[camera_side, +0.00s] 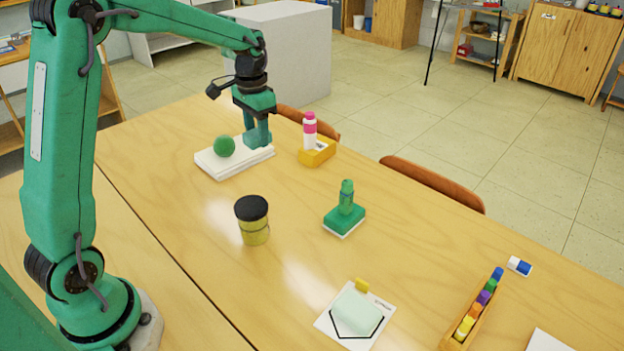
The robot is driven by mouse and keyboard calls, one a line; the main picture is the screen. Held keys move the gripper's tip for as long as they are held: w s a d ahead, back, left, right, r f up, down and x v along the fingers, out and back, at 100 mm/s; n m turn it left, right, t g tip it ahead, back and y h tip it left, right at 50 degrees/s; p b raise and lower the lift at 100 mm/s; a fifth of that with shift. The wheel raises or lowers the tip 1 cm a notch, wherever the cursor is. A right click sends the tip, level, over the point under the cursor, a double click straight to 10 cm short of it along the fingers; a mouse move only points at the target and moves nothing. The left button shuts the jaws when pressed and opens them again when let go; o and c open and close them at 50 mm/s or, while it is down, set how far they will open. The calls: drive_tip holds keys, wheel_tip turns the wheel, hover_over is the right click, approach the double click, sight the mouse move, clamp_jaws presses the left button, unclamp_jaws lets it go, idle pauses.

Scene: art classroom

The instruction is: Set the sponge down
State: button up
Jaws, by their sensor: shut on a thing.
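My gripper (257,139) points down at the far left part of the table, over the right end of a white slab (230,168). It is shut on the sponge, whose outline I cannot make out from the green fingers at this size. The fingertips are close to the slab's top; I cannot tell if they or the sponge touch it. A green ball (224,146) sits on the slab, left of my gripper.
A pink-and-white bottle (310,131) stands at a yellow block (318,153) just right of my gripper. Nearer are a black-lidded jar (253,220), a green block with a green bottle-shaped top (345,213), a hexagon card (357,315) and a colour-block tray (473,313). Table between is clear.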

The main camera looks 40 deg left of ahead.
drive_tip(key=w+d+m, duration=0.2)
drive_tip(key=w+d, duration=0.1)
drive_tip(key=d, duration=1.1)
drive_tip(key=w+d+m, duration=0.3)
drive_tip(key=w+d, duration=0.1)
drive_tip(key=d, duration=1)
drive_tip(key=s+d+m, duration=0.2)
drive_tip(key=s+d, duration=0.2)
drive_tip(key=d, duration=0.7)
drive_tip(key=s+d+m, duration=0.1)
drive_tip(key=s+d, duration=0.2)
drive_tip(key=d, duration=0.8)
hover_over(435, 272)
wheel_tip(435, 272, down, 13)
drive_tip(key=shift+r, duration=0.1)
drive_tip(key=shift+f, duration=2.05)
drive_tip(key=shift+f, duration=0.15)
drive_tip(key=o, duration=0.9)
drive_tip(key=shift+o, duration=0.2)
